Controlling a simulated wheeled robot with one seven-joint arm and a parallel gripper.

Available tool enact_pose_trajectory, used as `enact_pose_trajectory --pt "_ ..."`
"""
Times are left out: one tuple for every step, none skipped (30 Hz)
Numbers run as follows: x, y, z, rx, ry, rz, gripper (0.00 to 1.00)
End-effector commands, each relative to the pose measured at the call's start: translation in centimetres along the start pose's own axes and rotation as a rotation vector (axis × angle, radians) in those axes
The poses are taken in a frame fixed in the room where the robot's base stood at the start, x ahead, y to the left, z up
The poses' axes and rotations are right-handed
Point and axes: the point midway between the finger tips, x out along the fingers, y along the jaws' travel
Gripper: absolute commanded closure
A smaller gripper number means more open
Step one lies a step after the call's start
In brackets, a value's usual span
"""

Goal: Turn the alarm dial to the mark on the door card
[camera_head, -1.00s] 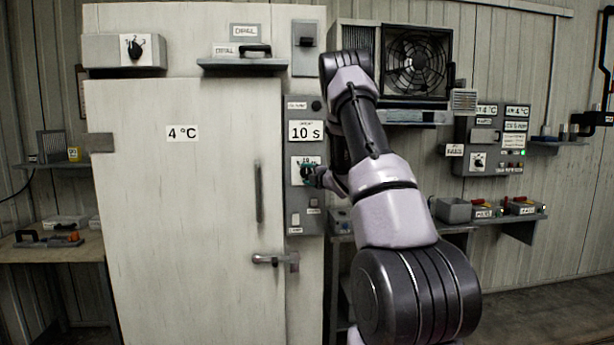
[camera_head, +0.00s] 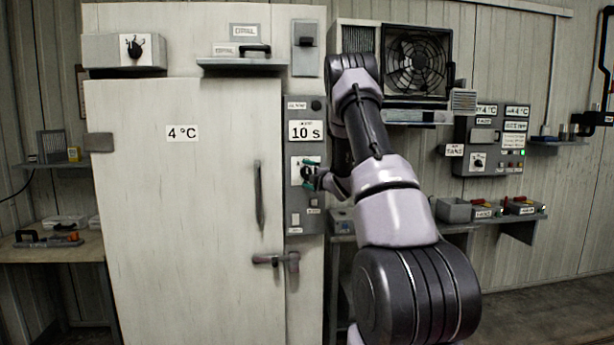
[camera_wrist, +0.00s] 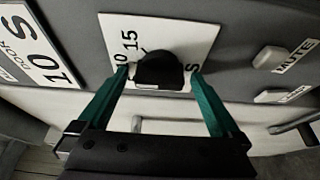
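The alarm dial is a black knob (camera_wrist: 160,70) on a white scale plate (camera_wrist: 180,30) marked 5, 10 and 15; it also shows on the grey panel in the head view (camera_head: 306,173). My gripper (camera_wrist: 158,77) is open, with its green fingers on either side of the knob. A narrow gap shows at the left finger; the right finger is very close to the knob, and I cannot tell whether it touches. I cannot clearly read where the knob points. The door card (camera_head: 305,131) above the dial reads 10 s; it also shows in the wrist view (camera_wrist: 40,45).
The white cold-room door (camera_head: 180,220), with a 4 °C card (camera_head: 182,133) and a handle (camera_head: 276,260), is left of the panel. The MUTE button (camera_wrist: 269,57) and another button (camera_wrist: 270,96) are beside the dial. A fan unit (camera_head: 417,62) is at the upper right.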

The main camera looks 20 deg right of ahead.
Motion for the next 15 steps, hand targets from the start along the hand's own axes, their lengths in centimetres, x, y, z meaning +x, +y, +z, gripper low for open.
enact_pose_trajectory --pt "0.0 0.0 0.0 0.000 0.000 0.000 0.00" --pt "0.0 0.0 0.0 0.000 0.000 0.000 0.00" --pt "0.0 0.0 0.0 0.000 0.000 0.000 0.00" --pt "-0.1 0.0 0.0 0.000 0.000 0.000 0.00" --pt "-0.3 0.1 0.0 0.000 0.000 0.000 0.00" --pt "-0.6 0.1 0.1 0.000 -0.001 0.000 0.00" --pt "-0.9 0.1 0.1 0.000 -0.001 0.000 0.00" --pt "-1.4 0.0 0.1 0.001 -0.002 -0.001 0.00" --pt "-2.0 0.1 0.1 0.000 -0.002 0.000 0.00" --pt "-2.6 0.1 0.1 0.001 -0.003 -0.001 0.00" --pt "-3.2 0.1 0.1 0.001 -0.003 0.000 0.00" --pt "-4.0 0.0 0.1 0.001 -0.003 -0.001 0.00" --pt "-4.7 0.0 0.1 0.001 -0.003 -0.001 0.00" --pt "-5.3 0.1 0.1 0.000 -0.003 0.000 0.00" --pt "-6.2 0.0 0.1 0.001 -0.003 -0.001 0.00"
